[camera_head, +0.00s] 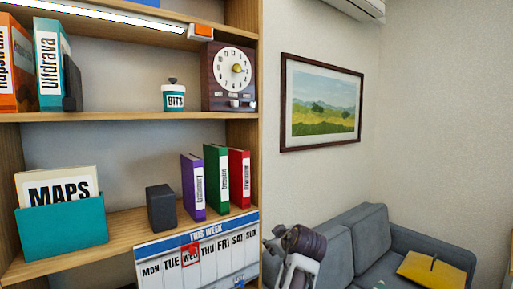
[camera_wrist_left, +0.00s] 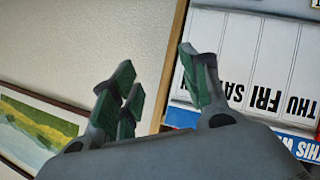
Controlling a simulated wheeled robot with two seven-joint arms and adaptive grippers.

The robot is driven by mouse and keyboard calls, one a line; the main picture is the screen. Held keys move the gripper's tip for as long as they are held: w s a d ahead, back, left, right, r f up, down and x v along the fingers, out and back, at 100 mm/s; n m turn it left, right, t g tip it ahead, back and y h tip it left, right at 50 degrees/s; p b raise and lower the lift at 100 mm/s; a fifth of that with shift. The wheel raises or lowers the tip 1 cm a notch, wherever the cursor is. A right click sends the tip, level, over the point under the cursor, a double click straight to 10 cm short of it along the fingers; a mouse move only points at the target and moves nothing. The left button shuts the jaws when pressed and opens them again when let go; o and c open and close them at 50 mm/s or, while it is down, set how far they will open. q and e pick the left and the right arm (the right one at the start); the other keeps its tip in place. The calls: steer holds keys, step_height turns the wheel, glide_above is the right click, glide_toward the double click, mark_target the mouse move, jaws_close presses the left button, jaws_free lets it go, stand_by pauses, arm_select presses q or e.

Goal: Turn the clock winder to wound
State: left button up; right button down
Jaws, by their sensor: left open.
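The clock (camera_head: 213,92) is a dark wooden box with a round white dial, standing on the upper shelf at its right end. A yellow knob (camera_head: 238,68) sits at the middle of the dial; it looks like the winder. A small dark pointer reaches to its right, and its marks are too small to read. Small pale controls show below the dial. My left gripper (camera_head: 279,241) is low in the head view, below and right of the clock and well apart from it. In the left wrist view its green-padded fingers (camera_wrist_left: 157,76) are spread with nothing between them. My right gripper is out of view.
A teal-and-white BITS jar (camera_head: 174,99) stands left of the clock. Binders (camera_head: 216,178) and a dark box (camera_head: 161,208) stand on the shelf below. A week board (camera_head: 205,256) hangs on the lower shelf's front. A framed picture (camera_head: 321,104) and a grey sofa (camera_head: 362,237) are at right.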

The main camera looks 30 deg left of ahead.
arm_select(q)
step_height(320, 180, up, 24)
steer(key=w+d+n+y, duration=0.15)
steer(key=n+y, duration=0.25)
steer(key=n, duration=0.4)
steer(key=s+d+r+n+y, duration=0.1)
steer(key=s+r+n, duration=0.2)
steer(key=r, duration=0.7)
steer(key=s+d+r+n+g+y, duration=0.1)
steer(key=s+d+r+n+y, duration=0.1)
steer(key=r, duration=0.8)
steer(key=s+n, duration=0.1)
steer(key=n, duration=0.1)
steer(key=shift+s+d+n+y, duration=0.2)
steer(key=shift+d+n+y, duration=0.1)
steer(key=shift+n, duration=0.1)
steer(key=shift+a, duration=0.15)
